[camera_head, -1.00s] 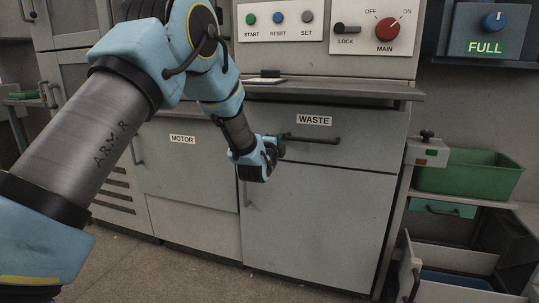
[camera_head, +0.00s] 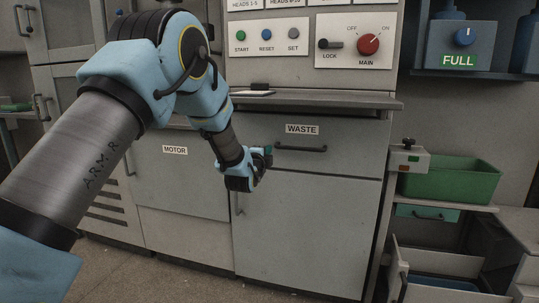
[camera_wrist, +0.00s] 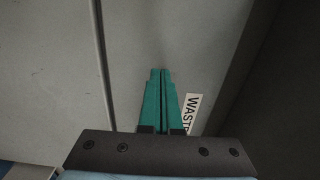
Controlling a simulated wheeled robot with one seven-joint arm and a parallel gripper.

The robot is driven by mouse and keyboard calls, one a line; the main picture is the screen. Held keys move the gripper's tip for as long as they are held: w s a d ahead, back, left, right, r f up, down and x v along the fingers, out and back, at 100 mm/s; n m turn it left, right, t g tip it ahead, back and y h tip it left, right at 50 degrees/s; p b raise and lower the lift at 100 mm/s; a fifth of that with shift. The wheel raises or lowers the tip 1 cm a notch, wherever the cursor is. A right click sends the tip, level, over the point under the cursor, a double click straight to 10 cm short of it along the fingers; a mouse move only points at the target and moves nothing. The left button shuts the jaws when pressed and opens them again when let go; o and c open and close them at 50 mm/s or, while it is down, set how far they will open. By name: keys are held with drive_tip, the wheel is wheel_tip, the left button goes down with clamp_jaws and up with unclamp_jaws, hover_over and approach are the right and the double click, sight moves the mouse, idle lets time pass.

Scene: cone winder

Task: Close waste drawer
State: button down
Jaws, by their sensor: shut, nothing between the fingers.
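The waste drawer (camera_head: 345,134) is a wide grey front under the counter, with a WASTE label and a dark bar handle (camera_head: 302,149). Its front looks about level with the cabinet door below; a small gap is hard to judge. My gripper (camera_head: 268,152) is at the left end of the handle, its green fingers pressed together and empty. In the wrist view the shut fingers (camera_wrist: 160,75) point at the grey drawer front (camera_wrist: 200,50), beside the partly covered WASTE label (camera_wrist: 190,112). I cannot tell whether the fingertips touch it.
A counter ledge (camera_head: 310,100) runs above the drawer, below the control panel (camera_head: 352,42). The grey door (camera_head: 305,230) is below, the MOTOR panel (camera_head: 175,190) to the left. A green bin (camera_head: 450,180) stands on the right, above an open lower drawer (camera_head: 440,290).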

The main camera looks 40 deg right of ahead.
drive_tip(key=v, duration=1.1)
drive_tip(key=w+a+f+n+y, duration=0.25)
drive_tip(key=a+n, duration=0.25)
drive_tip(key=a, duration=0.5)
drive_tip(key=w+a+f+n+g+y, duration=0.1)
drive_tip(key=w+a+n+y, duration=0.3)
drive_tip(key=a, duration=0.5)
drive_tip(key=w+a+f+n+y, duration=0.25)
drive_tip(key=w+a+n, duration=0.2)
drive_tip(key=a, duration=0.55)
drive_tip(key=s+a+f+n+g+y, duration=0.1)
drive_tip(key=s+a+n+g+y, duration=0.25)
drive_tip(key=s+a+n, duration=0.7)
drive_tip(key=s+a+f+n+g+y, duration=0.15)
drive_tip(key=s+a+n+g, duration=0.4)
drive_tip(key=a, duration=0.95)
wheel_tip(320, 180, up, 29)
drive_tip(key=s+m+t+p, duration=0.1)
drive_tip(key=p, duration=2.8)
drive_tip(key=shift+t+y, duration=0.4)
drive_tip(key=shift+s+d+f, duration=0.1)
drive_tip(key=shift+f, duration=0.1)
